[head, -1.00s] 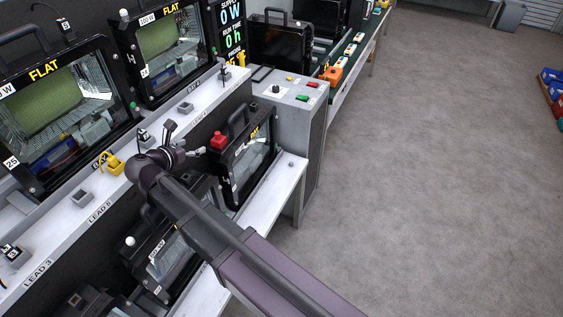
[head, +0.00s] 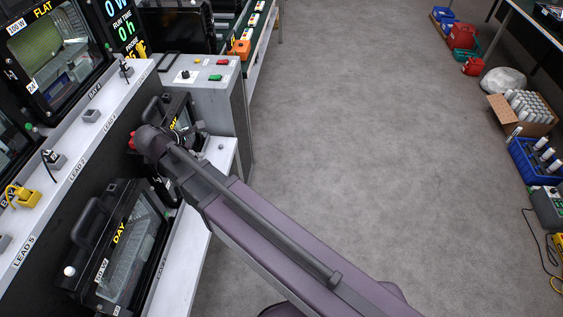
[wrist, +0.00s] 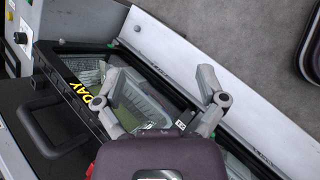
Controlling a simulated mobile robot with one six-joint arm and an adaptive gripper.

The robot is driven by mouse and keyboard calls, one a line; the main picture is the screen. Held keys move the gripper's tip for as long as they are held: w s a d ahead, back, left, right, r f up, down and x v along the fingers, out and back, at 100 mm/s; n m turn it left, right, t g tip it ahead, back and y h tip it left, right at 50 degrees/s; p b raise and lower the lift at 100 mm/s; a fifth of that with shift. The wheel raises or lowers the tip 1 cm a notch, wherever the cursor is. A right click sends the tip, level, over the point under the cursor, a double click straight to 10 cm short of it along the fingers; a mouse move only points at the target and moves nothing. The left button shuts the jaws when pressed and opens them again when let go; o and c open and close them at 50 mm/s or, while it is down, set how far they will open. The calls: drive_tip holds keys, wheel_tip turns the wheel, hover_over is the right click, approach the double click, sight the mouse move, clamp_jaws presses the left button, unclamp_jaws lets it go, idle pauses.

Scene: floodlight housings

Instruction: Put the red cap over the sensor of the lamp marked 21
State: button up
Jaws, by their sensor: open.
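The red cap (head: 132,141) shows as a small red patch on the upper left of a black lamp on the lower shelf, partly hidden by my arm. A red edge also shows in the wrist view (wrist: 90,170), left of my gripper body. My gripper (wrist: 160,102) is open and empty, above that lamp's glass front (wrist: 126,92), which reads DAY. Another lamp (head: 118,245), also reading DAY, stands nearer and has a white dome (head: 70,271) at its corner.
An upper ledge (head: 100,137) carries lead labels, plugs and a yellow connector (head: 22,196). A grey control box (head: 207,75) stands behind the lower lamps. The floor (head: 360,140) to the right is clear, with crates beyond.

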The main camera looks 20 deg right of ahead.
drive_tip(key=s+d+f+m+g+y, duration=0.1)
drive_tip(key=s+d+m+g+y, duration=0.1)
drive_tip(key=d+m, duration=0.4)
drive_tip(key=s+d+f+m+g+y, duration=0.2)
drive_tip(key=s+d+m, duration=0.2)
drive_tip(key=d+m, duration=0.3)
drive_tip(key=s+d+f+m+g+y, duration=0.2)
drive_tip(key=s+d+m, duration=0.2)
drive_tip(key=d, duration=0.7)
drive_tip(key=shift+d+m, duration=0.2)
drive_tip(key=shift+m, duration=1)
drive_tip(key=shift+s+r, duration=0.1)
wheel_tip(320, 180, up, 4)
drive_tip(key=p, duration=0.4)
drive_tip(key=shift+c, duration=0.2)
drive_tip(key=c, duration=0.4)
drive_tip(key=shift+c, duration=0.2)
